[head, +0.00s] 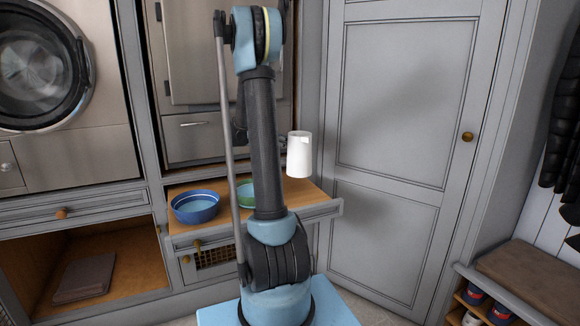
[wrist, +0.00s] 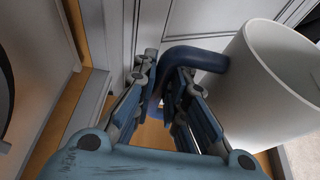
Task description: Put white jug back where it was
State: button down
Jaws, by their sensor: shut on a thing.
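The white jug (head: 299,158) is at the right end of the pull-out wooden shelf (head: 305,192) in the head view, close to upright. Its base appears just above the shelf, though a gap is hard to judge. In the wrist view the jug (wrist: 262,92) fills the right side, with its dark blue handle (wrist: 200,57) reaching left between the fingers. My gripper (wrist: 163,78) is shut on that handle. In the head view my own arm hides the gripper and handle.
A blue bowl (head: 196,207) stands at the shelf's left, and a green bowl (head: 246,194) is partly hidden behind my arm. A grey door (head: 400,120) is right of the shelf. A shoe bench (head: 530,285) is at lower right.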

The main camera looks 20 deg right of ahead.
jog(key=shift+a+f, duration=0.1)
jog(key=shift+f, duration=3.15)
jog(key=c, duration=1.6)
grip_release()
jog(key=shift+c, duration=0.2)
jog(key=w+v, duration=0.1)
jog(key=v, duration=1)
jog(key=s+a+f+m+y, duration=0.1)
jog(key=s+a+m+y, duration=0.2)
jog(key=s, duration=0.8)
jog(key=s+a+f+m+y, duration=0.2)
jog(key=s+a+m+y, duration=0.1)
jog(key=s, duration=0.8)
jog(key=s+a+f+m+y, duration=0.2)
jog(key=s+a+m+y, duration=0.2)
jog(key=s+m, duration=0.3)
jog(key=shift+s+a+f+t, duration=0.1)
jog(key=shift+s+a+t, duration=0.1)
jog(key=shift+s, duration=0.8)
jog(key=shift+s+a+t, duration=0.15)
jog(key=shift+s+t, duration=0.05)
jog(key=shift+s, duration=0.75)
jog(key=s+a+f+m+y, duration=0.3)
jog(key=s+a+f+m, duration=0.2)
jog(key=s+a, duration=0.1)
jog(key=shift+s+f+t+y, duration=0.3)
jog(key=shift+s+f, duration=0.05)
jog(key=shift+s, duration=0.5)
